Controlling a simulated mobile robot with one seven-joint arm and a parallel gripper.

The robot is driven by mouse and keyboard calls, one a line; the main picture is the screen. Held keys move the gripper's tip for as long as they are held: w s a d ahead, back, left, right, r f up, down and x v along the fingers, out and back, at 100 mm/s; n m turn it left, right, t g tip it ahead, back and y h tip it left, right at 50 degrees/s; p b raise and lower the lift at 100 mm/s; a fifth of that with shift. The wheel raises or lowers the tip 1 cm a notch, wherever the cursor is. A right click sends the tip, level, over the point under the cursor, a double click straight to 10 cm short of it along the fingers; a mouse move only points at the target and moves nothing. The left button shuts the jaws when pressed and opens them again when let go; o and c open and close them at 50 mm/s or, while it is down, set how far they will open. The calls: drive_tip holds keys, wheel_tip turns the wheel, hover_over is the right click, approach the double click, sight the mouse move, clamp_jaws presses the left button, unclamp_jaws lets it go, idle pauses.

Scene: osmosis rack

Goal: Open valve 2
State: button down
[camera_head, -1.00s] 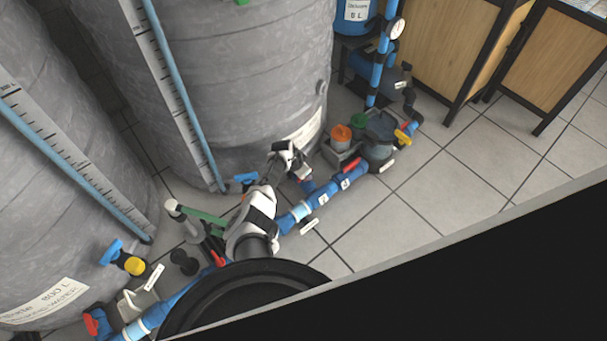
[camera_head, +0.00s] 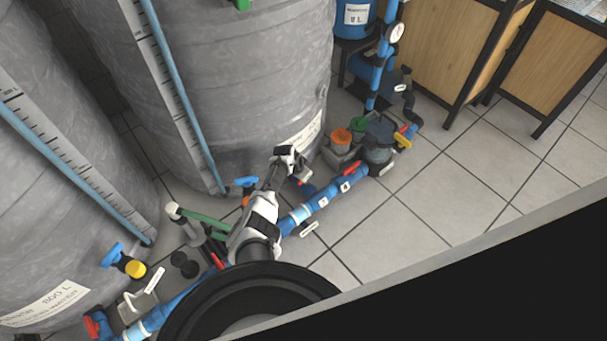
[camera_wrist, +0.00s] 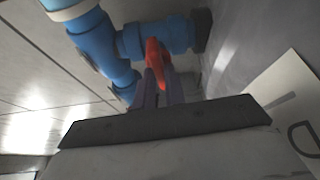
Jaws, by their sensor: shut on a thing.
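A red valve handle (camera_wrist: 155,62) sits on a blue pipe fitting (camera_wrist: 165,36) in the wrist view. My gripper (camera_wrist: 158,85) has its two dark fingers shut on this handle, one on each side. In the head view my gripper (camera_head: 303,178) is low beside the grey tank, above a short blue branch of the pipe line. There the handle is mostly hidden by the gripper. No number for this valve is readable in either view.
A blue pipe line (camera_head: 325,201) runs along the floor with other red handles, such as one at the upper right (camera_head: 352,168). A large grey tank (camera_head: 240,90) stands close behind my gripper. A pump (camera_head: 378,150) stands to the right. The tiled floor (camera_head: 440,200) at right is clear.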

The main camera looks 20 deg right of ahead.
drive_tip(key=n+p, duration=0.1)
drive_tip(key=n, duration=0.1)
drive_tip(key=n+t+y+p, duration=0.1)
drive_tip(key=n, duration=0.1)
drive_tip(key=shift+s+d+r+n+t, duration=0.1)
drive_tip(key=shift+s+d+n+t, duration=0.05)
drive_tip(key=shift+n+t, duration=0.2)
drive_tip(key=n+y, duration=0.1)
drive_tip(key=n, duration=0.1)
drive_tip(key=n+t+y, duration=0.1)
drive_tip(key=n, duration=0.2)
drive_tip(key=shift+d+n, duration=0.1)
drive_tip(key=shift+n, duration=0.15)
drive_tip(key=n+b, duration=0.1)
drive_tip(key=n, duration=0.1)
drive_tip(key=n+y+b, duration=0.1)
drive_tip(key=n, duration=0.1)
drive_tip(key=shift+d+f+y, duration=0.15)
drive_tip(key=shift+f+y, duration=0.05)
drive_tip(key=shift+y, duration=0.1)
drive_tip(key=shift+r+n+y+b, duration=0.1)
drive_tip(key=shift+n+y+b, duration=0.55)
drive_tip(key=shift+n, duration=0.75)
drive_tip(key=c, duration=1.5)
unclamp_jaws()
drive_tip(key=shift+o, duration=0.2)
drive_tip(key=shift+r, duration=0.1)
drive_tip(key=p+v, duration=1.3)
drive_tip(key=p, duration=0.1)
drive_tip(key=shift+r, duration=0.4)
